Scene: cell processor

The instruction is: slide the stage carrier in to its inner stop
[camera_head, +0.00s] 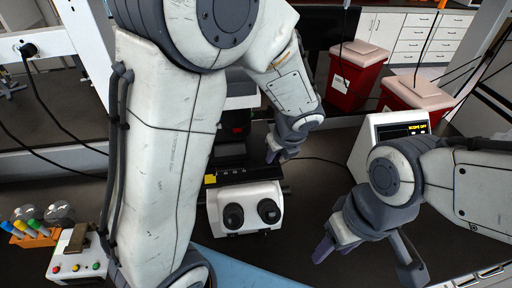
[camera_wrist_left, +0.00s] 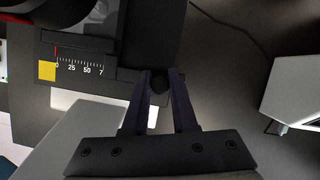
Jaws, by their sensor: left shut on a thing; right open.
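The microscope (camera_head: 243,212) stands at mid-table with its two dark eyepieces toward me. Its dark stage has a white scale (camera_wrist_left: 80,68) marked 0, 25, 50 and a cut-off 7; a red line lies at the 0 end and a yellow square (camera_wrist_left: 47,70) at its left. My left gripper (camera_head: 273,157) is at the stage's right side. In the left wrist view its purple fingers (camera_wrist_left: 160,78) are shut on a small dark round knob (camera_wrist_left: 158,84) at the stage's right edge. The carrier's outline is hard to separate from the dark stage. My right gripper (camera_head: 365,262) is open and empty, low at the right.
A white box with a lit display (camera_head: 402,131) stands right of the microscope. Two red bins (camera_head: 353,82) stand behind. A button box (camera_head: 77,262) and a rack of coloured tubes (camera_head: 32,235) are at left.

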